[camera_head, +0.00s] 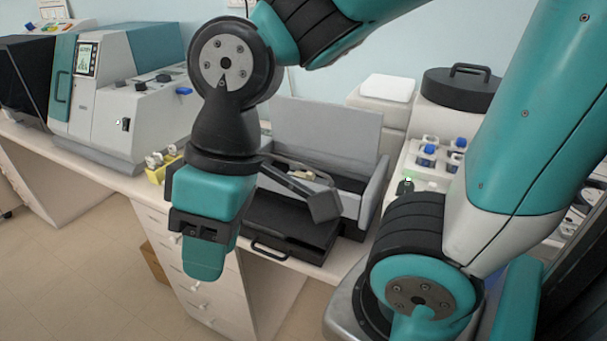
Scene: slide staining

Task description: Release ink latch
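A grey box-shaped machine (322,129) with its lid raised stands at the middle of the counter. A black tray with a handle (268,249) sticks out at its front. Small pale parts (302,174) show inside, partly covered by my arm's end. I cannot make out the ink latch itself. My gripper (318,203) hangs in front of the machine. A dark bar with a blocky tip reaches from it over the front opening. I cannot tell whether this tip touches anything or whether the gripper is open or shut.
A teal and white machine (140,95) with a screen stands at the left, near a yellow rack (160,168). At the right are a black-lidded container (460,88) and blue-capped bottles (428,151). White drawers (183,262) are below the counter. Floor is open at left.

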